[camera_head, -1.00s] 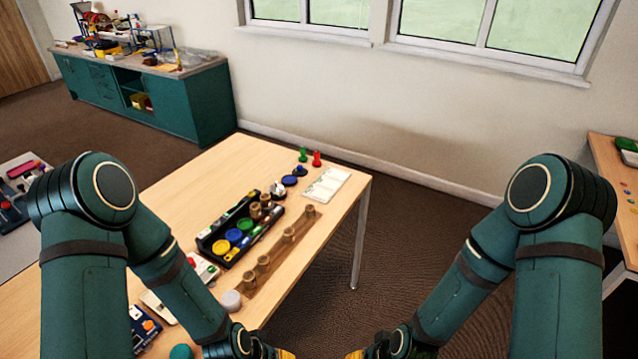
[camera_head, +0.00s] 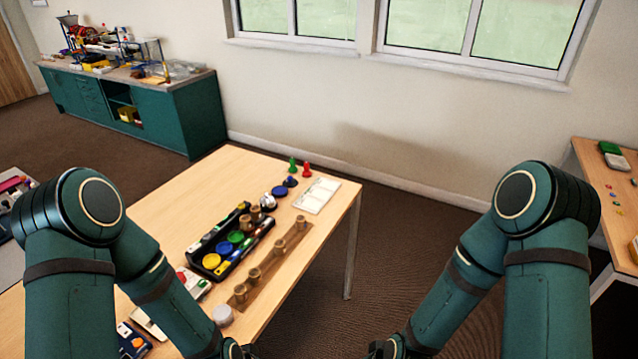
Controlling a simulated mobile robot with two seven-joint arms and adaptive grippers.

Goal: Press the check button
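I cannot tell for sure which thing is the check button. A white device with red and green parts (camera_head: 193,282) lies on the wooden table, partly hidden behind my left arm. A blue device with an orange round part (camera_head: 132,340) lies at the lower left, also partly covered by that arm. A white round piece (camera_head: 222,315) sits near the table's front edge. Both my arms reach down past the bottom edge of the picture. Neither gripper shows, so I see no contact with anything on the table.
The wooden table (camera_head: 190,212) holds a black tray (camera_head: 205,246) of coloured discs, a wooden strip with several pegs (camera_head: 253,276), a white card (camera_head: 317,196), and red (camera_head: 306,170) and green pawns. Another table (camera_head: 610,190) stands right. Bare floor lies between the tables.

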